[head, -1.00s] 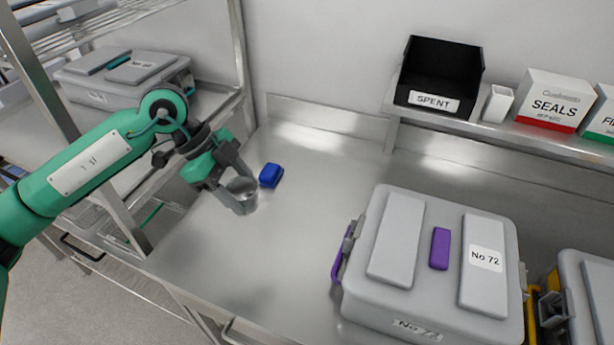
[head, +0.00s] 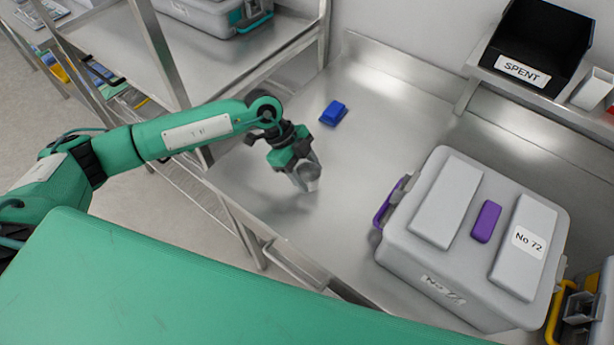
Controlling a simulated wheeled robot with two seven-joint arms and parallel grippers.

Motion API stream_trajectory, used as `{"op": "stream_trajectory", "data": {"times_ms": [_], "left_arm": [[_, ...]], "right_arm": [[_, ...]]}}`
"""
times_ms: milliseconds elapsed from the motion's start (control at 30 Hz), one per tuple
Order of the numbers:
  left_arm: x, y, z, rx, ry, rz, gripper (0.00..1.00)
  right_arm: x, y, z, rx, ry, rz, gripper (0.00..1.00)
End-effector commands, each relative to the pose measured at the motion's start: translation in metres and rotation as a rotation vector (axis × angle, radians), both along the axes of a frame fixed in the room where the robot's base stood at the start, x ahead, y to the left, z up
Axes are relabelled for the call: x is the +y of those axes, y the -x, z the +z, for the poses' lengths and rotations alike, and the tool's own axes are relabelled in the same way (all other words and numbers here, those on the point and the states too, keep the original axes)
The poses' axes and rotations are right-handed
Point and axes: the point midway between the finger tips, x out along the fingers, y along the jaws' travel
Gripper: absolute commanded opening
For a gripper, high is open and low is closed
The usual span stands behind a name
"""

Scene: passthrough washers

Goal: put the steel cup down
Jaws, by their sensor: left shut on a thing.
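The steel cup (head: 309,174) is a small grey metal cup at the left part of the steel worktop (head: 345,205). My left gripper (head: 304,178) comes in from the left and is shut on the cup. The cup looks roughly upright, with its open rim facing up. I cannot tell whether its base touches the worktop or hangs just above it. My right gripper is not in view.
A blue block (head: 333,113) lies behind the cup. A grey case with purple latches (head: 446,200), marked No 72, stands to the right. A black SPENT bin (head: 541,45) sits on a shelf at the back right. Bare worktop lies between cup and case.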

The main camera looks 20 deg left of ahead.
Motion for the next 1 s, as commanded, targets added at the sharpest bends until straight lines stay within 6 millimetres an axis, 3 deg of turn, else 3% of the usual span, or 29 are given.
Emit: {"op": "stream_trajectory", "data": {"times_ms": [200,533,567,667,1000], "left_arm": [[0.0,0.001,-0.03,0.003,-0.001,0.001,0.31],[0.0,0.0,-0.034,0.001,0.0,-0.001,0.31],[0.0,0.0,-0.034,0.001,0.0,-0.001,0.57],[0.0,0.0,-0.033,0.001,0.0,-0.001,0.75],[0.001,0.0,-0.03,0.0,0.0,0.0,0.75]], "right_arm": [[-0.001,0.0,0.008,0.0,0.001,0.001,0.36],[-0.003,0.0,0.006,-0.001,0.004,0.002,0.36],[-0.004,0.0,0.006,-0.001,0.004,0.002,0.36],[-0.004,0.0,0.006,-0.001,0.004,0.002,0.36],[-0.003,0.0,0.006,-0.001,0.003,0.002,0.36]]}}
